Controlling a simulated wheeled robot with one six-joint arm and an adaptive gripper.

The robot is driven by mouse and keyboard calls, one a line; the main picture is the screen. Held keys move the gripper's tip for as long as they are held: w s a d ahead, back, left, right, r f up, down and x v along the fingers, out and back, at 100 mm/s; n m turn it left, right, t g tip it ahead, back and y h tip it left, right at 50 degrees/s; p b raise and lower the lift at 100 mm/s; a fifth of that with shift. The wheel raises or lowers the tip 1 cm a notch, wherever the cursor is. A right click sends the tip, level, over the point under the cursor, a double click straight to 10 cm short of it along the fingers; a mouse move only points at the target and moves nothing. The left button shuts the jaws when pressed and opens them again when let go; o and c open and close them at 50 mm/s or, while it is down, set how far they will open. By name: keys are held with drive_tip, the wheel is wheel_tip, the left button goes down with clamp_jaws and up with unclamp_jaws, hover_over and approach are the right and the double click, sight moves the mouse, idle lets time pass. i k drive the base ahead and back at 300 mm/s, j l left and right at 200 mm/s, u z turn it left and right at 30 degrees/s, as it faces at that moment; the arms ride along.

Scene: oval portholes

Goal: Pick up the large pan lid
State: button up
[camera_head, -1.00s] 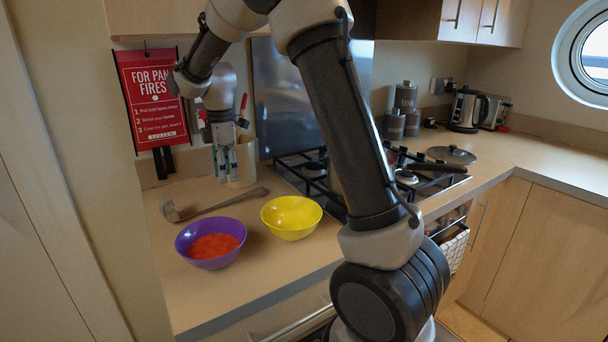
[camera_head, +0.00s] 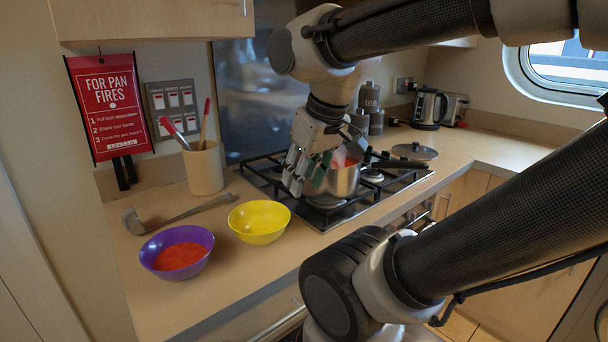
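A pan lid (camera_head: 414,151), dark and round with a knob, lies on the counter at the right of the hob. It is the only lid I can make out. My gripper (camera_head: 293,178) points down over the left part of the hob, beside a steel pot (camera_head: 343,181), well to the left of the lid. Its fingers show from the side, and the gap between them is unclear. I see nothing held. The gripper partly covers the pot, and I cannot tell whether they touch.
A dark-handled pan (camera_head: 394,164) is on the hob (camera_head: 265,176). A yellow bowl (camera_head: 259,222), a purple bowl (camera_head: 177,252) with red contents, a ladle (camera_head: 180,214) and a utensil pot (camera_head: 204,169) stand at left. A kettle (camera_head: 429,108) and canisters (camera_head: 369,108) stand behind.

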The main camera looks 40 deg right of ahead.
sight(415, 151)
drive_tip(key=l+z, duration=0.1)
drive_tip(key=z, duration=1.75)
drive_tip(key=i+l, duration=0.3)
drive_tip(key=i+l+u, duration=0.1)
drive_tip(key=i+l, duration=0.15)
drive_tip(key=l, duration=0.25)
drive_tip(key=i+l, duration=0.25)
drive_tip(key=l, duration=0.2)
drive_tip(key=l+u, duration=0.1)
drive_tip(key=u, duration=0.25)
drive_tip(key=i+l+u, duration=0.1)
drive_tip(key=u, duration=0.3)
drive_tip(key=l+u, duration=0.1)
drive_tip(key=u, duration=0.25)
drive_tip(key=i, duration=0.05)
